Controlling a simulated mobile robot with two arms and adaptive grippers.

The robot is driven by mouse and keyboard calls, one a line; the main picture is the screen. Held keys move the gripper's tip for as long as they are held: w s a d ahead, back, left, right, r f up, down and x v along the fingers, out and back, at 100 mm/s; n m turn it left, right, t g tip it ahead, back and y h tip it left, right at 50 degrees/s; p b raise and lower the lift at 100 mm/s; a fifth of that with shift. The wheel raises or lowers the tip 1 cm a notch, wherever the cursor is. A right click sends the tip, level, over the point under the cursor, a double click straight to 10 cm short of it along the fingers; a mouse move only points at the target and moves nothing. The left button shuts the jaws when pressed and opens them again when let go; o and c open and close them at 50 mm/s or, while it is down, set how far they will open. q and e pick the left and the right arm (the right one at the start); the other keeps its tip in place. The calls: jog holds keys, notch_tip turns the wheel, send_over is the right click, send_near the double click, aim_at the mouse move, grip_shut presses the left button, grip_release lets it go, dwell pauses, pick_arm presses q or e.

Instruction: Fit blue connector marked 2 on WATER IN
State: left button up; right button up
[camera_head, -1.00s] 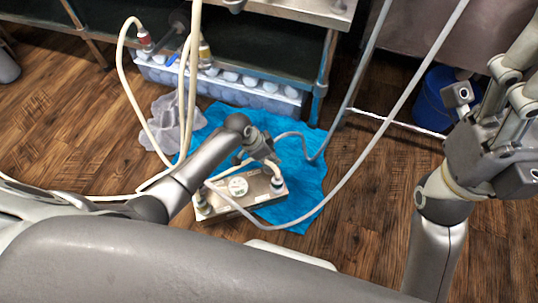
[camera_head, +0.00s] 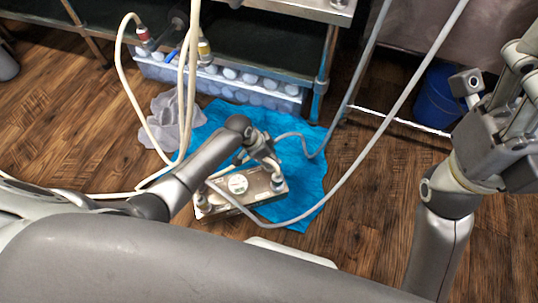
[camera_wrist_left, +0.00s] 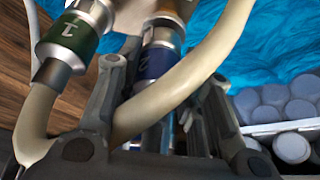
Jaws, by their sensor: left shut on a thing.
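My left gripper (camera_head: 268,160) is low over the right part of a metal block (camera_head: 262,190) with a round white dial (camera_head: 238,184). In the left wrist view, a metal connector with a blue band marked 2 (camera_wrist_left: 158,62) is between the fingers of my left gripper (camera_wrist_left: 160,105), which is shut on it. A pale hose crosses in front of it. Beside it is a connector with a green band (camera_wrist_left: 72,35), its mark partly legible. I cannot read a WATER IN label or see whether the blue connector is seated. My right gripper (camera_head: 505,110) is raised at the right edge, fingertips unclear.
A blue cloth (camera_head: 310,180) lies under the block. Grey and cream hoses loop across the space. A clear bin of white-capped items (camera_head: 270,98) stands under the steel bench, near a grey rag (camera_head: 165,115). A blue bucket (camera_head: 435,95) is at the right.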

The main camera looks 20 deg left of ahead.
pick_arm(q)
jog(key=shift+f, duration=0.3)
jog(key=o, duration=1.2)
jog(key=v, duration=1.2)
jog(key=shift+d, duration=0.1)
